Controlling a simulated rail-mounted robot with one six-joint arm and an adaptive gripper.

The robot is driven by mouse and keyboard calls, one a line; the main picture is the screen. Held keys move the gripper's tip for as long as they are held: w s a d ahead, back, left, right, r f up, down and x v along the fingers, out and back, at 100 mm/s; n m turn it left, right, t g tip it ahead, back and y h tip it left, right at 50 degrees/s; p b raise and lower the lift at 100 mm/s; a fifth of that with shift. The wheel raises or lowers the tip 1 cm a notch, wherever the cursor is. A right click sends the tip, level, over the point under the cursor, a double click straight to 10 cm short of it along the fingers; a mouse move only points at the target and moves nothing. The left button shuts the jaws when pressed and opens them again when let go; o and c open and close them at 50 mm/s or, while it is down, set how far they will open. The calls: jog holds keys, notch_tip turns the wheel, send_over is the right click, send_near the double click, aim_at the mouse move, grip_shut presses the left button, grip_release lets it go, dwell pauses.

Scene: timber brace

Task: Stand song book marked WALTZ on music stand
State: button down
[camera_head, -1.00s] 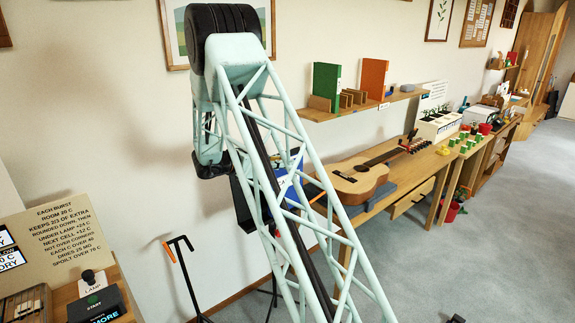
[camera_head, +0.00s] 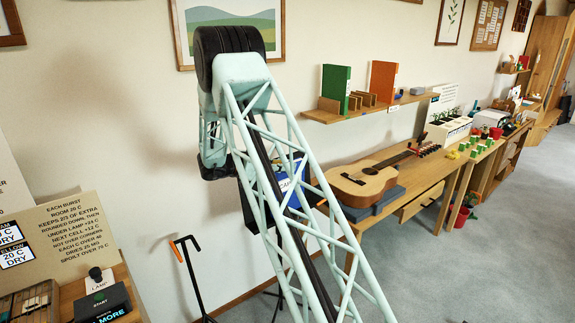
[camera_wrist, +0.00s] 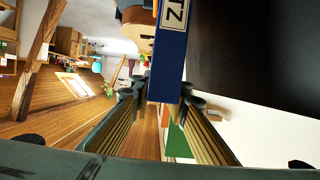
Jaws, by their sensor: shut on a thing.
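The blue song book (camera_wrist: 170,62) stands between my fingers in the wrist view. Its white label shows the letters "TZ"; the rest is cut off. My gripper (camera_wrist: 162,98) is shut on the book's near end. In the head view, part of the blue book (camera_head: 294,181) shows behind my lattice arm, which hides the gripper. A black panel, apparently the music stand's desk (camera_head: 252,206), is partly hidden behind the arm, close to the book. A large dark surface (camera_wrist: 250,50) fills the wrist view's upper right, beside the book; contact cannot be told.
A guitar (camera_head: 362,184) lies on a wooden bench right of the book. A wall shelf (camera_head: 345,114) above holds a green and an orange book. A black stand with an orange-tipped arm (camera_head: 188,262) is at lower left. Grey floor is open at right.

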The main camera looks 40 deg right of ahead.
jog(key=shift+f, duration=0.35)
jog(key=c, duration=2.4)
grip_release()
jog(key=shift+f, duration=0.1)
jog(key=shift+v, duration=6.05)
